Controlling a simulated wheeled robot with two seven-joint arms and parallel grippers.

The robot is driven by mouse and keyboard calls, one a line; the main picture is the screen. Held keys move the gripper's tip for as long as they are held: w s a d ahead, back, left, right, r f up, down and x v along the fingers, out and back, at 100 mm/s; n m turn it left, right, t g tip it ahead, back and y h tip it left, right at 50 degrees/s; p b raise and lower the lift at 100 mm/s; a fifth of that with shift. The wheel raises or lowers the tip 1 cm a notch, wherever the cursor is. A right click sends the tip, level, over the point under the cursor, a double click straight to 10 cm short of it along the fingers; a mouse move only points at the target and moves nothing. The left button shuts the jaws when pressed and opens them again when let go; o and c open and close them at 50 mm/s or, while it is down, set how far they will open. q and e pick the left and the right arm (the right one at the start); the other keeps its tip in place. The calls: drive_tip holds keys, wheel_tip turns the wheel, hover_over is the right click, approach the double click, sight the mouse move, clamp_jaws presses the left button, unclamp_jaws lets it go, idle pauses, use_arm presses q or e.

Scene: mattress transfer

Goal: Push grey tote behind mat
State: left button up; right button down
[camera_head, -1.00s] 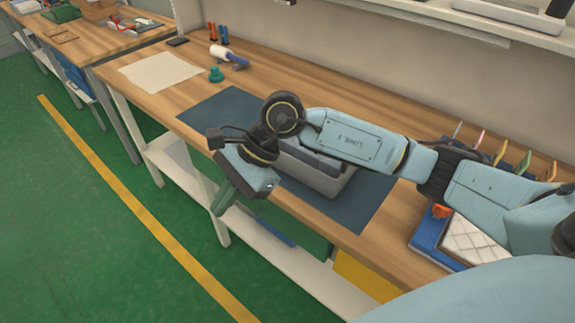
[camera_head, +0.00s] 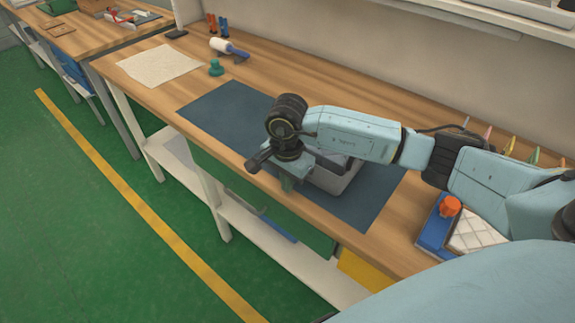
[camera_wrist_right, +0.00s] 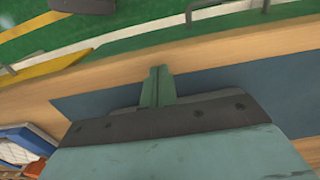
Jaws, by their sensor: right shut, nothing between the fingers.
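The grey tote (camera_head: 343,181) stands on the dark blue mat (camera_head: 225,118), toward its right part. My right forearm and wrist hide much of the tote. My right gripper (camera_head: 288,186) is shut and empty, pointing down near the front edge of the mat, just left of the tote. I cannot tell whether it touches the tote. In the right wrist view its green fingers (camera_wrist_right: 158,86) are together, with the mat (camera_wrist_right: 240,86) and the table's front edge behind them. The tote is not clearly seen there. My left gripper is out of view.
On the wooden table (camera_head: 395,110), a beige cloth (camera_head: 160,65), a green knob-like object (camera_head: 216,68) and a white-and-blue roller (camera_head: 228,48) lie to the left. An orange-topped item (camera_head: 450,206) and a white quilted pad (camera_head: 475,230) are at right. The table behind the mat looks clear.

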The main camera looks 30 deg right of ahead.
drive_tip(key=shift+w+d+r, duration=0.1)
drive_tip(key=shift+w+d, duration=0.15)
drive_tip(key=shift+d, duration=0.35)
drive_tip(key=shift+w+d, duration=0.25)
drive_tip(key=shift+d, duration=0.4)
drive_tip(key=shift+w+d+r, duration=0.1)
drive_tip(key=shift+w+d, duration=0.15)
drive_tip(key=shift+d, duration=0.35)
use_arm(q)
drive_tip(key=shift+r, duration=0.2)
